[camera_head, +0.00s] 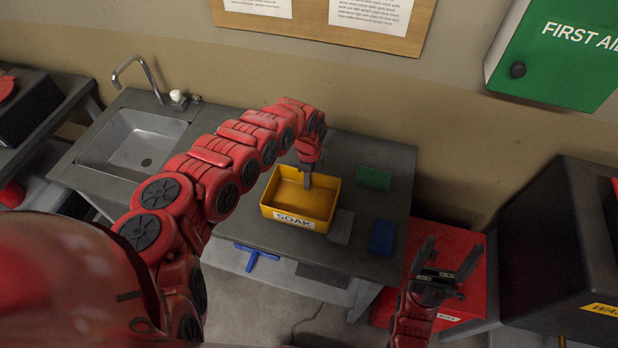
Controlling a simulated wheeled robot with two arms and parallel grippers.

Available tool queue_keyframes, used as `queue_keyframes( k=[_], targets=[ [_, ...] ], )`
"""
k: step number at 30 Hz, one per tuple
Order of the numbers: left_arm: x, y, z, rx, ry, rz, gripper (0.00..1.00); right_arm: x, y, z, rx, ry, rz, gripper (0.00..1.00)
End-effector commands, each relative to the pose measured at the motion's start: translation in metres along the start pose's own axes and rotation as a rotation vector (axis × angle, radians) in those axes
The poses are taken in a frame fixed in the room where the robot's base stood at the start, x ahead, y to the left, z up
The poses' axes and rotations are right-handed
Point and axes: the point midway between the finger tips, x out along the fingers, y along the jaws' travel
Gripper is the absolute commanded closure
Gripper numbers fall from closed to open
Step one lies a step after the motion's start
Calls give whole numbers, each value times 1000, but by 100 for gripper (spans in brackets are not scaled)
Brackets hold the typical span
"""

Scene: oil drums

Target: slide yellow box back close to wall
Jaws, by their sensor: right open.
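The yellow box (318,207), an open bin with a "SOAK" label on its front, sits on the grey counter (385,262) with a gap between it and the wall (395,118). My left gripper (307,183) points down at the box's inside, near its back part. Its fingers are small and seen from above, so I cannot tell whether they are apart or touch the box. My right gripper (445,268) is open and empty, to the right of the counter and above a red box.
Green (374,178), blue (383,237) and grey (341,226) blocks lie right of the yellow box. A sink (135,140) with a faucet is at left. A red box (458,250) stands at right. A first aid cabinet (560,50) hangs on the wall.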

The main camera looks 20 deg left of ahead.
Motion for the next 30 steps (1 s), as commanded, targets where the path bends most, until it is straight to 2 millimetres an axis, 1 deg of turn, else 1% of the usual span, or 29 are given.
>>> queue_keyframes(
  k=[1,4,5,30],
  targets=[
    [0,0,0,0,0,0,80,0,0,0,0,0,0,21],
    [0,0,0,0,0,0,98,0,0,0,0,0,0,21],
    [0,0,0,0,0,0,100,0,0,0,0,0,0,21],
    [0,0,0,-1,1,0,100,0,0,0,0,0,0,21]
  ],
)
